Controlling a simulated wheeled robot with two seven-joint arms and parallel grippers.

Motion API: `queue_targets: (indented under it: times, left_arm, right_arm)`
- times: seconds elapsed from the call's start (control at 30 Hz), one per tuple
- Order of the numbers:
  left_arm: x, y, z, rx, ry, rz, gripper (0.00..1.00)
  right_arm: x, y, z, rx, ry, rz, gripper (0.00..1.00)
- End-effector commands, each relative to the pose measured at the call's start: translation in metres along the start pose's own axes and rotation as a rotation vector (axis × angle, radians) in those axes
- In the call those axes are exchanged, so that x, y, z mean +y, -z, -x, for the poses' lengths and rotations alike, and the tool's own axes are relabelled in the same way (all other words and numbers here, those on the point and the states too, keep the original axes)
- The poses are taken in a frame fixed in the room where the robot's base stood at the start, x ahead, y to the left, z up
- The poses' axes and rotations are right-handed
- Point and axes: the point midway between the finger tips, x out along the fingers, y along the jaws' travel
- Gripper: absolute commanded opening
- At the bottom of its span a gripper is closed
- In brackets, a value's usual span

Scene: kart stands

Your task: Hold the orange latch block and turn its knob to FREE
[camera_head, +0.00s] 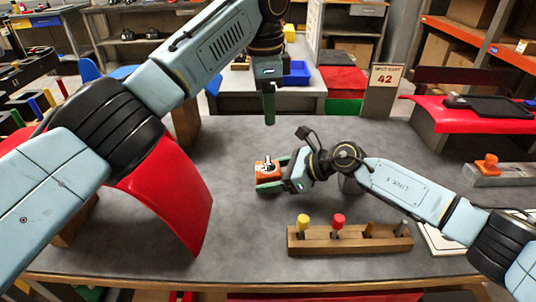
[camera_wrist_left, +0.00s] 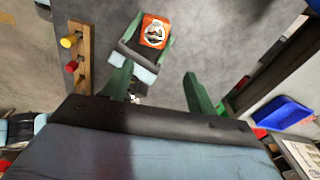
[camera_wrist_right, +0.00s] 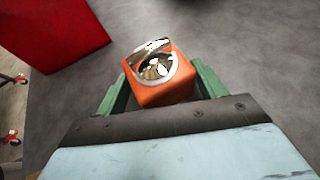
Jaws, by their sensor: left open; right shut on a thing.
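The orange latch block (camera_head: 266,173) is in the middle of the grey table in the head view, with a silver knob on its top. My right gripper (camera_head: 270,185) is shut on the block, its green fingers on either side in the right wrist view (camera_wrist_right: 160,90). The knob (camera_wrist_right: 155,65) faces up there; I cannot read its marking. My left gripper (camera_head: 269,110) is above and behind the block, pointing down. Its green fingers stand apart and empty in the left wrist view (camera_wrist_left: 158,85), where the block (camera_wrist_left: 155,31) lies beyond them.
A wooden rack (camera_head: 350,240) with yellow- and red-handled tools stands at the table's front. A red curved panel (camera_head: 165,195) is at left. A sign reading 42 (camera_head: 384,78) stands at the back edge. A blue bin (camera_head: 296,73) is beyond. Grey table around the block is clear.

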Motion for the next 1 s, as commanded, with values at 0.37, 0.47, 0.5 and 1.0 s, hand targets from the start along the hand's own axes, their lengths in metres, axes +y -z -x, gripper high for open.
queue_targets:
  times: [0.37, 0.47, 0.5, 1.0]
  left_arm:
    - [0.011, -0.003, -0.053, -0.051, -0.038, -0.029, 0.58]
    - [0.012, -0.004, -0.073, -0.05, -0.037, -0.028, 0.58]
    - [0.012, -0.004, -0.081, -0.05, -0.036, -0.028, 0.58]
    - [0.013, -0.006, -0.131, -0.048, -0.033, -0.027, 0.58]
  right_arm:
    - [0.0, 0.001, 0.0, 0.002, 0.0, 0.0, 0.57]
    - [0.0, 0.001, 0.0, 0.002, 0.0, 0.0, 0.57]
    - [0.0, 0.001, 0.0, 0.002, 0.0, 0.0, 0.57]
    - [0.0, 0.001, 0.0, 0.001, -0.001, 0.0, 0.57]
